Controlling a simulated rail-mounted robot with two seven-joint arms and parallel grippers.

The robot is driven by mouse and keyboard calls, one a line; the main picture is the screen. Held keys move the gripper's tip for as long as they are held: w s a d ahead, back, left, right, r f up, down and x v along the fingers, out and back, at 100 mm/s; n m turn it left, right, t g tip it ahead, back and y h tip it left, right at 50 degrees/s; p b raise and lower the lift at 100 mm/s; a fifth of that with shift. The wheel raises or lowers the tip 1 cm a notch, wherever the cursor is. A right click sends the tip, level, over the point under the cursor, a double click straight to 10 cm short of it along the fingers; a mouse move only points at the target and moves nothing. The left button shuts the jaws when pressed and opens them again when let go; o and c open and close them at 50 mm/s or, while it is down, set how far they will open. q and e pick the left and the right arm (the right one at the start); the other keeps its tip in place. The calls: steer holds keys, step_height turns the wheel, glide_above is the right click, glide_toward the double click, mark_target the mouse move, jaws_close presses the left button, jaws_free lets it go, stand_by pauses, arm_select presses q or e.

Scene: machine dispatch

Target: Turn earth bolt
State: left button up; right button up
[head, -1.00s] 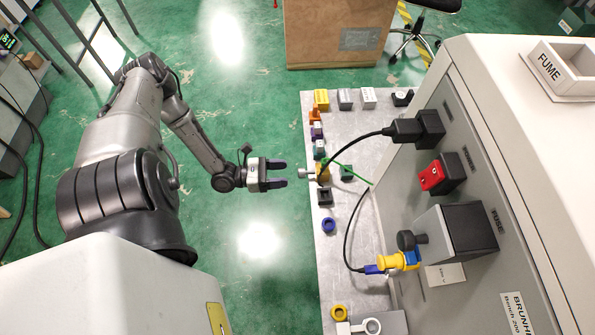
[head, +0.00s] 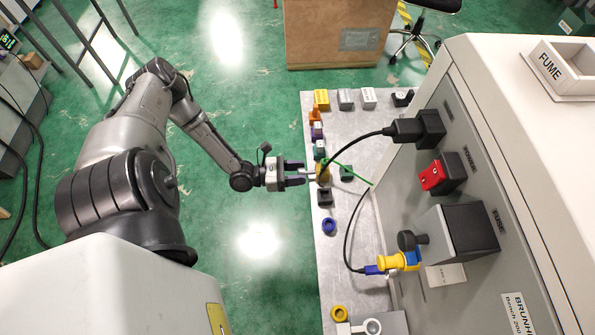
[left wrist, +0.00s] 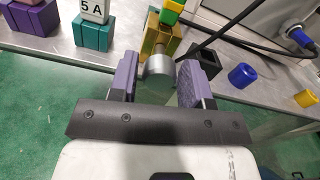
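The earth bolt, a silver round-headed bolt (left wrist: 159,78), sticks out of a brass-coloured block (left wrist: 153,42) at the bench's near edge. In the head view the bolt (head: 311,174) is small and partly covered by the fingers. A green wire (head: 342,168) runs from the block. My left gripper (head: 300,174) reaches the bolt from the left. In the left wrist view its purple fingers (left wrist: 158,72) stand on either side of the bolt head, with a narrow gap visible, so it looks open around it. My right gripper is not in view.
The grey bench top (head: 345,215) carries small coloured blocks, a black square socket (head: 325,197) and a blue ring (head: 328,226). A black cable (head: 352,150) runs above the block to a plug on the large grey machine (head: 470,270) at right. Floor left of the bench is clear.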

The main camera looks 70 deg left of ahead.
arm_select(q)
steer(key=c, duration=0.6)
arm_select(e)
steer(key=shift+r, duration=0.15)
